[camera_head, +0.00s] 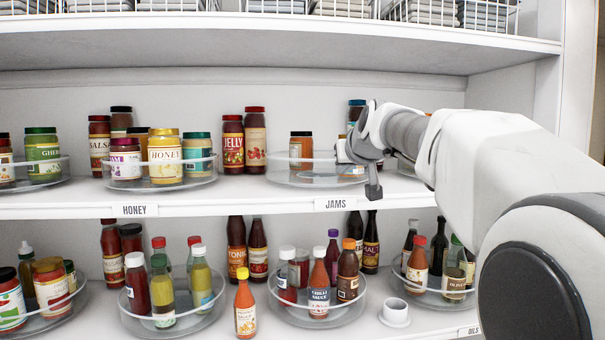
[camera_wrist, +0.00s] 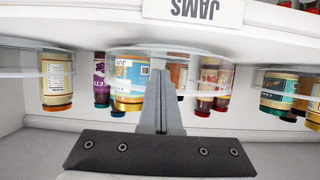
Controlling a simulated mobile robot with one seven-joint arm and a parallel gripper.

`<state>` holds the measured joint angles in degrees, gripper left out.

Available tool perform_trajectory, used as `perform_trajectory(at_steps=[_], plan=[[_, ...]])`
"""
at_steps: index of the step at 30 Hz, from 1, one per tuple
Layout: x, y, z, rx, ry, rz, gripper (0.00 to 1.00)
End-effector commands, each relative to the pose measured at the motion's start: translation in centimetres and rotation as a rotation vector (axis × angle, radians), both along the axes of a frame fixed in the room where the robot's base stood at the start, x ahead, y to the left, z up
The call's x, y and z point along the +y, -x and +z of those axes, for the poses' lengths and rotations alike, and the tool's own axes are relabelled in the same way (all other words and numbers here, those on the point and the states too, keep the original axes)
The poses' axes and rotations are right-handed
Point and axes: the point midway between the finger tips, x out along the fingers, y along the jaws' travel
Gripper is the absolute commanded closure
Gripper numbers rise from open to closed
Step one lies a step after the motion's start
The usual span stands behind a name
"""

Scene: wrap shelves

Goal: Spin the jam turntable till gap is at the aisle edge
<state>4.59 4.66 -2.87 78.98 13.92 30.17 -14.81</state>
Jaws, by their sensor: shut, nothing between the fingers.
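The jam turntable (camera_head: 300,180) is a clear round tray with a raised rim, on the middle shelf behind the JAMS label (camera_head: 335,204). Its front left floor looks bare. Another pale jar (camera_head: 343,151) is partly hidden behind my wrist. My gripper (camera_head: 374,191) is shut and empty, pointing down at the turntable's right front edge. In the wrist view, inverted, the shut fingers (camera_wrist: 161,90) overlap the turntable rim (camera_wrist: 200,52); I cannot tell whether they touch it.
The honey turntable (camera_head: 206,181) with several jars stands left. Two jelly jars (camera_head: 233,143) stand between the turntables. A shelf above and several sauce bottles (camera_head: 319,283) below bound the space. My arm covers the shelf's right side.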

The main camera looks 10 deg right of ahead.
Motion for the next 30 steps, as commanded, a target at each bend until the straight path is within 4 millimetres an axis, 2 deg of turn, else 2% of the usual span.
perform_trajectory(at_steps=[8,20,30], plan=[[0.0,0.4,-0.1,-0.002,0.000,0.000,1.00],[-0.5,3.3,-0.2,-0.001,-0.001,0.000,1.00],[-0.6,3.5,0.0,0.000,-0.001,0.000,1.00]])
